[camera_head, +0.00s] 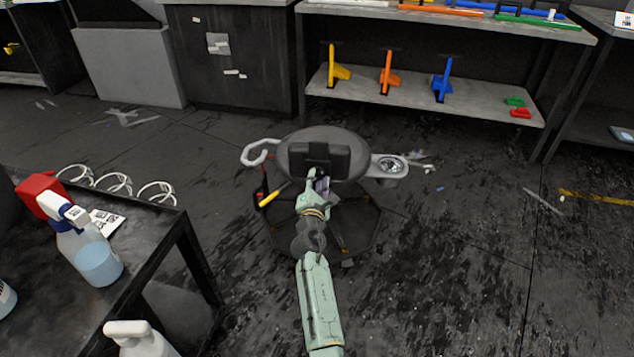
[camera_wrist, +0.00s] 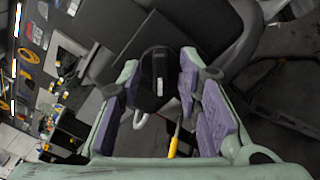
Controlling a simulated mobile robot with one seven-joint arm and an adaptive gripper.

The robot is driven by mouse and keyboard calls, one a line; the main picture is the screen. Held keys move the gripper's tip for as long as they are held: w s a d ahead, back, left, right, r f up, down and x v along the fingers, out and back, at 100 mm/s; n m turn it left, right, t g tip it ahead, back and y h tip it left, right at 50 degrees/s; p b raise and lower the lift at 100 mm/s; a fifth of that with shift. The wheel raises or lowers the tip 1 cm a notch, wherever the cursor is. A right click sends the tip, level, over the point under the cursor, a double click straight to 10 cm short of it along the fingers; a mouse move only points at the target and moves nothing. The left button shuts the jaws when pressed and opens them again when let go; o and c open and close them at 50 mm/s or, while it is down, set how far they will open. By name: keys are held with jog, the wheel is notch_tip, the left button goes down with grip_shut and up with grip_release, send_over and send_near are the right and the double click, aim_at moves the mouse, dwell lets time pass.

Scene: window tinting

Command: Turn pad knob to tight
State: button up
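A dark knob (camera_wrist: 158,82) with a pale pointer mark sits in the middle of the wrist view, on or in front of a black block. My gripper (camera_wrist: 160,62) is open, its purple-padded fingers apart on either side of the knob. I cannot tell whether they touch it. In the head view my gripper (camera_head: 318,180) reaches the near side of the black block (camera_head: 312,152) on a round-topped stand (camera_head: 350,150). There the knob is hidden. No tight or loose label is readable.
The stand has a white hook (camera_head: 257,153) at left, a holder with a metal disc (camera_head: 390,166) at right and a yellow-handled tool (camera_head: 268,200). A black cart (camera_head: 150,235) with spray bottles stands at left. Shelves (camera_head: 440,110) stand behind. Floor at right is mostly clear.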

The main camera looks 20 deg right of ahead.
grip_shut()
dwell(0.3)
